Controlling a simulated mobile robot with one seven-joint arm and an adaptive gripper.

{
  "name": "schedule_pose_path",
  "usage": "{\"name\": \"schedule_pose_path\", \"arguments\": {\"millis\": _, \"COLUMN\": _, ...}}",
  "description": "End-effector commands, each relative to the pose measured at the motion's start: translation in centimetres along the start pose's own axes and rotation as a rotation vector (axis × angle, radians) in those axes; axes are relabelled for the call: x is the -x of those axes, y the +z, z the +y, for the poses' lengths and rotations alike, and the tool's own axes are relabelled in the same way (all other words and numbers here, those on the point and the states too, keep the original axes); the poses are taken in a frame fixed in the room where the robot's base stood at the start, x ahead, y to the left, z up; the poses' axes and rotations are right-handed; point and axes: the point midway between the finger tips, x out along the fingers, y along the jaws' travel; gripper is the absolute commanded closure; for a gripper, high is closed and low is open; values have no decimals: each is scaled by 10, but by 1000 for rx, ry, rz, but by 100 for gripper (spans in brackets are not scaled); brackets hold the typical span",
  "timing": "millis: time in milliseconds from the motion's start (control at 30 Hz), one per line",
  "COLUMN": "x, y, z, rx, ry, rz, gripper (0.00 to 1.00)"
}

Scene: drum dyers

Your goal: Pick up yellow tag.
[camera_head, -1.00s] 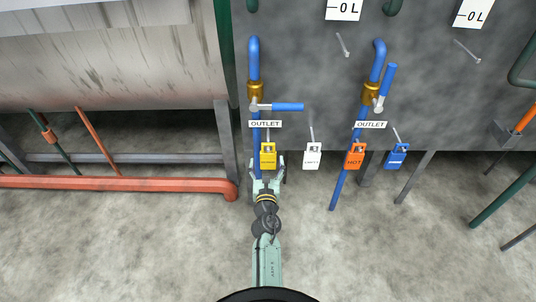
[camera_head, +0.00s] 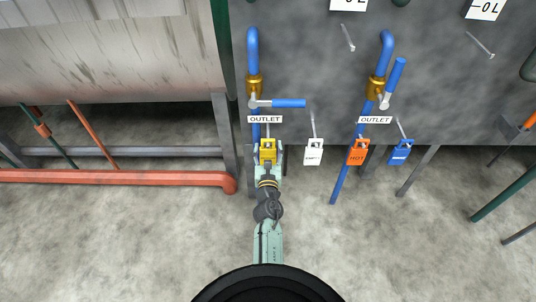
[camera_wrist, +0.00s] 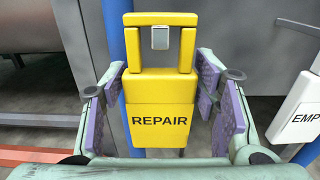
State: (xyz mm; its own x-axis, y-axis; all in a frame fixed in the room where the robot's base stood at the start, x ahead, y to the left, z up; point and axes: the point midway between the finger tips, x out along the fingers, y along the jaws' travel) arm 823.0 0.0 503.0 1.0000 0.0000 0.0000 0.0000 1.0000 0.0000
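The yellow tag (camera_head: 268,154) hangs below the left outlet valve, its shackle on a grey peg. In the wrist view the yellow tag (camera_wrist: 160,118) is upright, faces me and reads "REPAIR". My gripper (camera_head: 269,152) is at the tag in the head view, in front of the left blue pipe. In the wrist view my gripper (camera_wrist: 160,95) has its purple-padded fingers on both sides of the tag. Narrow gaps seem to show between pads and tag, so the fingers look open around it; firm contact is not visible.
To the right hang a white tag (camera_head: 314,157), an orange tag (camera_head: 358,156) and a blue tag (camera_head: 400,156). Blue pipes with lever valves (camera_head: 287,103) stand close by. A red pipe (camera_head: 120,178) runs low at left. The floor in front is clear.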

Motion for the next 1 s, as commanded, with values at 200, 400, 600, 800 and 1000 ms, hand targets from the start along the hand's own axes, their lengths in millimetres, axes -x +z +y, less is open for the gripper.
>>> {"name": "schedule_pose_path", "arguments": {"millis": 200, "x": 0, "y": 0, "z": 0, "rx": 0, "ry": 0, "rz": 0, "gripper": 62}}
{"name": "schedule_pose_path", "arguments": {"millis": 400, "x": 0, "y": 0, "z": 0, "rx": 0, "ry": 0, "rz": 0, "gripper": 75}}
{"name": "schedule_pose_path", "arguments": {"millis": 600, "x": 0, "y": 0, "z": 0, "rx": 0, "ry": 0, "rz": 0, "gripper": 79}}
{"name": "schedule_pose_path", "arguments": {"millis": 800, "x": -2, "y": 5, "z": 1, "rx": 0, "ry": 0, "rz": -1, "gripper": 79}}
{"name": "schedule_pose_path", "arguments": {"millis": 1000, "x": -6, "y": 17, "z": 5, "rx": 0, "ry": -1, "rz": 0, "gripper": 79}}
